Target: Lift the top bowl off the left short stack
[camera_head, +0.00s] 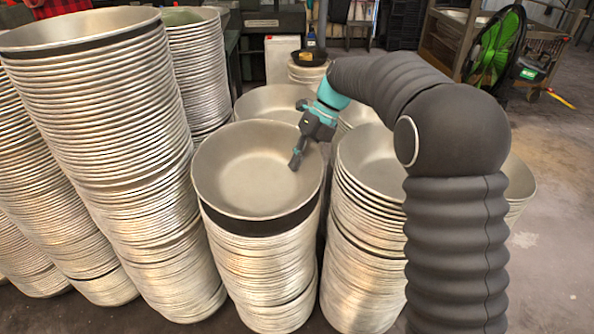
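The left short stack (262,262) of metal bowls stands near the middle of the view. Its top bowl (250,180) is wide, grey and empty. A dark band shows between this bowl's rim and the rims below. My gripper (296,162) points downward at the right part of this bowl, over its inner wall near the right rim. Its fingers look close together, but they are too small to tell whether they are open, shut or touching the bowl. My arm reaches in from the right.
A tall bowl stack (120,130) leans close on the left. Another short stack (365,225) stands close on the right, partly behind my arm. More stacks (270,100) stand behind. A green fan (497,50) is at the back right. The floor (550,210) at right is clear.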

